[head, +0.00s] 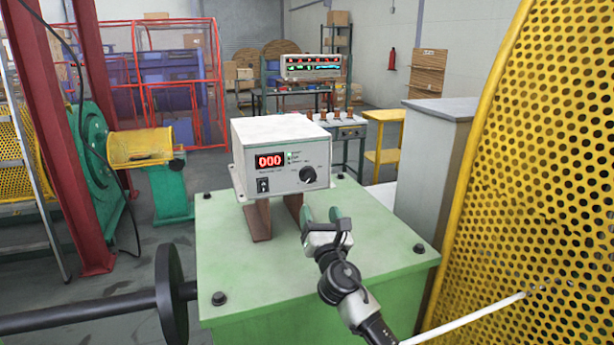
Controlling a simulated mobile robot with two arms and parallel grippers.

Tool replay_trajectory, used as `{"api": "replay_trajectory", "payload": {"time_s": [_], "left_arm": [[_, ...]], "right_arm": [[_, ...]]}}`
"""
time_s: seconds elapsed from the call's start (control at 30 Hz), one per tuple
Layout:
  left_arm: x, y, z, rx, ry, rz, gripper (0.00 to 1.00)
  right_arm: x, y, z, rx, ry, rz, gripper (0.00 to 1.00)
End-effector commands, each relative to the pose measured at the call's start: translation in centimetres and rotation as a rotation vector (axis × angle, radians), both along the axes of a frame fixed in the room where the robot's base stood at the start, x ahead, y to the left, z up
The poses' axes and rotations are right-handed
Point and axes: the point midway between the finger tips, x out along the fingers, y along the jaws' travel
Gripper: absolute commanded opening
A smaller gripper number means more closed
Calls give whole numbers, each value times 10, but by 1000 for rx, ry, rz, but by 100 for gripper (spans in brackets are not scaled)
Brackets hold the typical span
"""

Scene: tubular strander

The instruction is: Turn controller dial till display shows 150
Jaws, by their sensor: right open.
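The controller (280,155) is a white box on brown supports, standing on a green machine housing (235,275). Its red display (269,160) reads 000. The black dial (307,174) is on the right of its front face, with a pale pointer mark on it. A black switch (263,185) sits below the display. My right gripper (321,215) is open and empty, in front of and below the dial, apart from it. My left gripper is not in view.
A yellow perforated guard (540,170) closes off the right side, with a grey cabinet (432,165) beside it. A black handwheel (171,295) and shaft stand at the front left. The green top around the controller is mostly clear, apart from bolts at its corners.

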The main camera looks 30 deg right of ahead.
Motion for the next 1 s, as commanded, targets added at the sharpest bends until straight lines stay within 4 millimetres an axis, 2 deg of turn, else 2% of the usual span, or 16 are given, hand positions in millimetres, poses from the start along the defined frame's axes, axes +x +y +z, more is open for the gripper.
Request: {"api": "replay_trajectory", "payload": {"time_s": [0.17, 0.4, 0.57, 0.7, 0.8, 1.0], "left_arm": [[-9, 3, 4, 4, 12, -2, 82], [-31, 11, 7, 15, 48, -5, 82], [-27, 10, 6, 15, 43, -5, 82], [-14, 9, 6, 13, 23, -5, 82], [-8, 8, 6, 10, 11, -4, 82], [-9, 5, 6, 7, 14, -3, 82]], "right_arm": [[16, -6, 9, 0, -1, -1, 64], [56, -21, 25, 3, -1, -1, 64], [77, -30, 32, 3, -1, -2, 64], [88, -33, 37, 2, 0, 0, 64], [92, -35, 38, 2, 2, 0, 64], [93, -35, 39, 2, 1, 1, 64]]}}
